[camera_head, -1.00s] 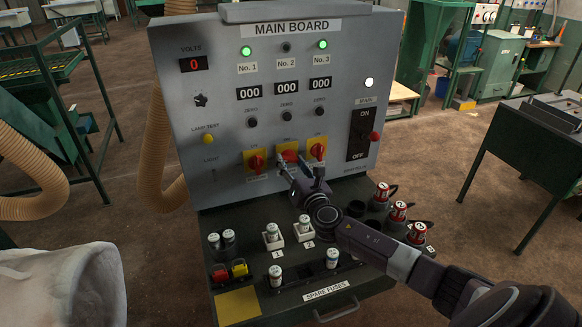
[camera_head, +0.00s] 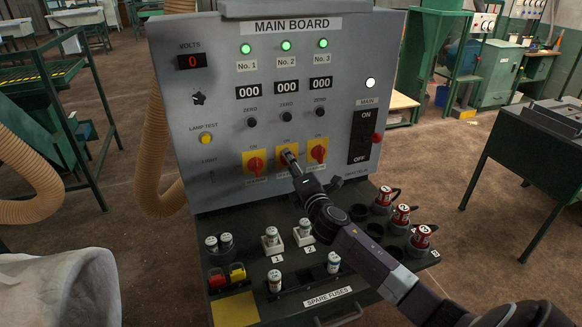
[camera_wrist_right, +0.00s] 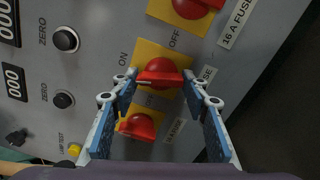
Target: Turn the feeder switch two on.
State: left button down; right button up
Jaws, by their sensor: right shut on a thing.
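The main board (camera_head: 222,120) carries three red rotary feeder switches on yellow plates. Feeder switch two, the middle one, has its yellow plate (camera_head: 281,147) partly covered by my right gripper (camera_head: 290,157) in the head view. In the right wrist view, its red knob (camera_wrist_right: 161,76) sits between the two blue-padded fingers of my right gripper (camera_wrist_right: 160,84), which is shut on it. Switch one (camera_head: 255,163) and switch three (camera_head: 318,152) are on either side. The No. 2 lamp (camera_head: 286,45) is lit green, as are lamps No. 1 and No. 3. My left gripper is not in view.
Below the board, a shelf holds fuses (camera_head: 304,228), spare fuses (camera_head: 275,281) and red-labelled fuses (camera_head: 401,215) at the right. The main switch (camera_head: 364,130) is right of the feeders. A white bag (camera_head: 62,285) stands at the lower left.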

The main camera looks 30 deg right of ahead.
jog(key=shift+d+m, duration=0.1)
jog(key=shift+m, duration=1.6)
jog(key=shift+f, duration=0.1)
jog(key=o, duration=1.2)
jog(key=shift+s, duration=0.1)
jog(key=shift+c, duration=0.2)
jog(key=v, duration=1.2)
